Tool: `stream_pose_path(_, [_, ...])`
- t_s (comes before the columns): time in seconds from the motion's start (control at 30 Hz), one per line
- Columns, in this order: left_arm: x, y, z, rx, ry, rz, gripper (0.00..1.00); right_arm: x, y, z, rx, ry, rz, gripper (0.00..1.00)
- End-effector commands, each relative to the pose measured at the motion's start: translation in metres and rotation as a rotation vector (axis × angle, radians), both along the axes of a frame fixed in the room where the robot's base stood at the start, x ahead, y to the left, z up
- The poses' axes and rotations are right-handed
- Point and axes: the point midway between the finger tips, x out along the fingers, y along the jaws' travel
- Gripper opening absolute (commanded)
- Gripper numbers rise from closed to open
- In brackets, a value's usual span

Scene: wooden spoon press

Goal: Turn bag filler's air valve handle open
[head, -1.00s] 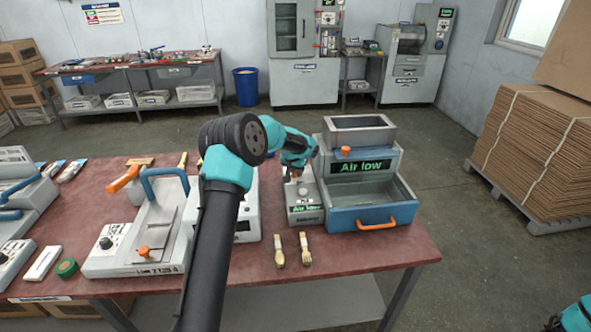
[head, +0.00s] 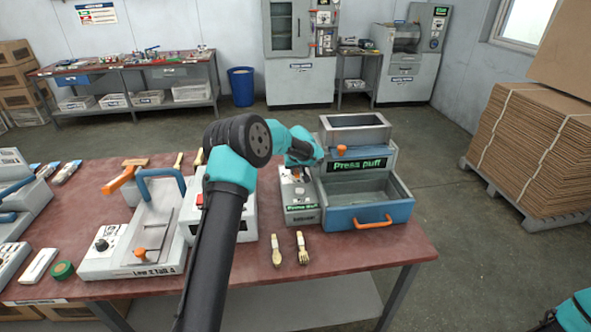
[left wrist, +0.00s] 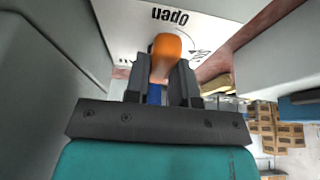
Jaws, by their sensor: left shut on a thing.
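In the left wrist view, my left gripper (left wrist: 162,85) is shut on the orange valve handle (left wrist: 166,50). The handle's rounded end stands out past the fingertips, and a blue part shows between the fingers. The white plate (left wrist: 135,30) behind it carries the upside-down word "Open", with the handle's end close to it. In the head view, my left gripper (head: 297,164) is over the small grey valve box (head: 300,205), and it hides most of the handle there. The bag filler (head: 355,165) stands right beside the box, and its screen reads "Press puff" in green.
The filler's blue tray (head: 350,216) has an orange handle in front. Two small brushes (head: 290,248) lie before the valve box. A lever press (head: 135,250) is at left. The table's front right is clear. Stacked cardboard (head: 535,150) stands at right.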

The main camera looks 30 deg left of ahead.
Motion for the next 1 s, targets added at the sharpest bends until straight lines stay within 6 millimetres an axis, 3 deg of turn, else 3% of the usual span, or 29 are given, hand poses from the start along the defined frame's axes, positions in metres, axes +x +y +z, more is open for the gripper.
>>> stream_pose_path(0.4, [-0.0002,-0.0005,-0.0003,-0.001,0.002,0.013,0.00,0.0000,0.0000,0.0000,0.000,0.000,0.000,0.43])
stream_pose_path(0.43, [-0.0002,-0.0005,-0.0003,-0.001,0.002,0.013,0.24,0.0000,0.0000,0.0000,0.000,0.000,0.000,0.43])
stream_pose_path(0.67, [0.0001,-0.0005,-0.0002,-0.001,0.000,0.012,0.46,0.0000,0.0000,0.0000,0.000,0.000,0.000,0.43])
stream_pose_path(1.0, [-0.0004,-0.0008,0.0019,0.000,0.000,0.011,0.49,0.0000,0.0000,0.0000,0.000,0.000,0.000,0.43])
